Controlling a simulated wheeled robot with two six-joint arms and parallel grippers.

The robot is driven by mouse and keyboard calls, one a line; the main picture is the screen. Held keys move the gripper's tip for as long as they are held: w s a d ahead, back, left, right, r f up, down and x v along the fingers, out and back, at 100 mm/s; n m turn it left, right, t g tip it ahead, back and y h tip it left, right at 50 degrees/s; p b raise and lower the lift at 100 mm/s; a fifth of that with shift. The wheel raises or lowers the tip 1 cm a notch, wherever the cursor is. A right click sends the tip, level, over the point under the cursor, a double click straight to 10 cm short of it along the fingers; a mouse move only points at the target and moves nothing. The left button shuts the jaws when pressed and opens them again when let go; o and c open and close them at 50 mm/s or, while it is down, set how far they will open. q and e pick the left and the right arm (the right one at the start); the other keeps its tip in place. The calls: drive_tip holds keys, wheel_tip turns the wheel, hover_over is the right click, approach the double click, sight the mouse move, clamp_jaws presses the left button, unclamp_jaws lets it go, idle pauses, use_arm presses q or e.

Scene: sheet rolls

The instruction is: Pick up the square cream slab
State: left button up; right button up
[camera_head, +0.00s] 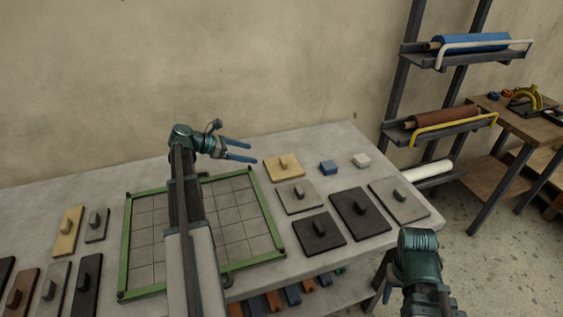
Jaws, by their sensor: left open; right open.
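A squarish cream-yellow slab (273,171) with a small upright knob lies flat on the grey table, just right of the green frame's far corner. My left gripper (253,152) is open and empty; its two blue fingers point right, toward the slab. In the picture the fingertips are just left of the slab and a little above it, apart from its knob. A second, narrower cream-yellow slab (65,244) lies at the left of the table.
A green-framed grid (127,240) lies under my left arm. Grey slab (296,207), dark slabs (318,244) (371,226), a blue block (327,167) and a white block (360,160) lie nearby. A roll rack (395,90) stands at the right. The back wall is close behind the table.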

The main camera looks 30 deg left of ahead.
use_arm(q)
drive_tip(key=b, duration=0.4)
approach(281, 160)
drive_tip(key=x, duration=0.3)
drive_tip(key=shift+w+d+f, duration=0.2)
drive_tip(key=shift+w+d, duration=0.2)
drive_tip(key=shift+f, duration=0.15)
drive_tip(key=b+x, duration=0.2)
drive_tip(key=x, duration=0.2)
drive_tip(key=shift+d+f+b, duration=0.1)
drive_tip(key=shift+f+b, duration=0.15)
drive_tip(key=shift+b, duration=0.1)
drive_tip(key=shift+w+d+f, duration=0.1)
drive_tip(key=shift+w+d, duration=0.15)
drive_tip(key=shift+w, duration=0.1)
drive_tip(key=shift+c, duration=0.3)
clamp_jaws()
